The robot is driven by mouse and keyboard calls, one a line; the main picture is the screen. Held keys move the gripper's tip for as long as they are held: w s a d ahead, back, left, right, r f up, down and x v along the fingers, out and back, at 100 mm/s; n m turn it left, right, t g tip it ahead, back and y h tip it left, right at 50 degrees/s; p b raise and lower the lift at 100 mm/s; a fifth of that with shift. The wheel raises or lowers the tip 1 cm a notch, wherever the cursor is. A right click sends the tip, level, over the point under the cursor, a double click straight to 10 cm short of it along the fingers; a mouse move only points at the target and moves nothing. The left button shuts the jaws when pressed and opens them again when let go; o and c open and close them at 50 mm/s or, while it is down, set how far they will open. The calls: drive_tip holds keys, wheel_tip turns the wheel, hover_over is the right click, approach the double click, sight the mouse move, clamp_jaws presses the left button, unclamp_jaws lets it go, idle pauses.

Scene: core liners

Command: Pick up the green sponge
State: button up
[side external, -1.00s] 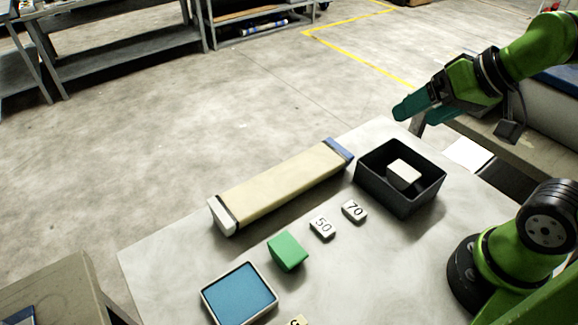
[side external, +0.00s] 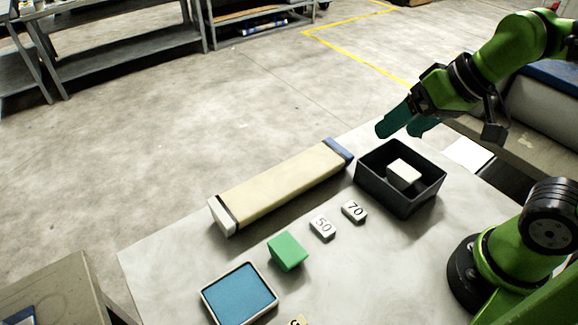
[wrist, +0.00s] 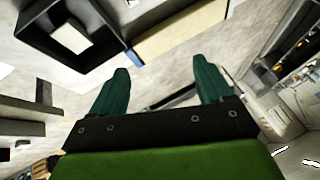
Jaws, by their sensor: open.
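The green sponge (side external: 287,251) is a small block lying on the grey table, between the blue-topped tray (side external: 239,294) and the tile marked 50 (side external: 322,226) in the side view. My gripper (side external: 408,127) is open and empty, raised above the far side of the black bin, well away from the sponge. In the wrist view its two teal fingers (wrist: 162,88) stand apart with nothing between them. The sponge does not show in the wrist view.
A black bin (side external: 398,206) holds a white block (side external: 403,173). A long beige core liner (side external: 283,185) with a blue end lies along the table's far edge. A tile marked 70 (side external: 354,211) lies near the bin. Bare table surrounds the sponge.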

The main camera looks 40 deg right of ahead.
drive_tip(key=w+a+f+n+g, duration=0.1)
drive_tip(key=a+n+g, duration=0.1)
drive_tip(key=a, duration=0.4)
drive_tip(key=w+a+f+n+g, duration=0.1)
drive_tip(key=w+a+f+g, duration=0.1)
drive_tip(key=a, duration=0.3)
drive_tip(key=n+g+h, duration=0.1)
drive_tip(key=g+h, duration=0.1)
hover_over(292, 253)
wheel_tip(292, 253, down, 3)
drive_tip(key=m, duration=0.2)
drive_tip(key=shift+h, duration=0.4)
drive_tip(key=f, duration=1.1)
drive_tip(key=shift+w+a, duration=0.25)
drive_tip(key=shift+a, duration=0.1)
drive_tip(key=shift+s+d+f, duration=0.15)
drive_tip(key=shift+d+f, duration=0.05)
drive_tip(key=shift+f, duration=1.15)
drive_tip(key=shift+s+d+f, duration=0.1)
drive_tip(key=shift+d+f, duration=0.05)
drive_tip(key=shift+f, duration=1.2)
drive_tip(key=shift+c, duration=0.3)
drive_tip(key=c, duration=1)
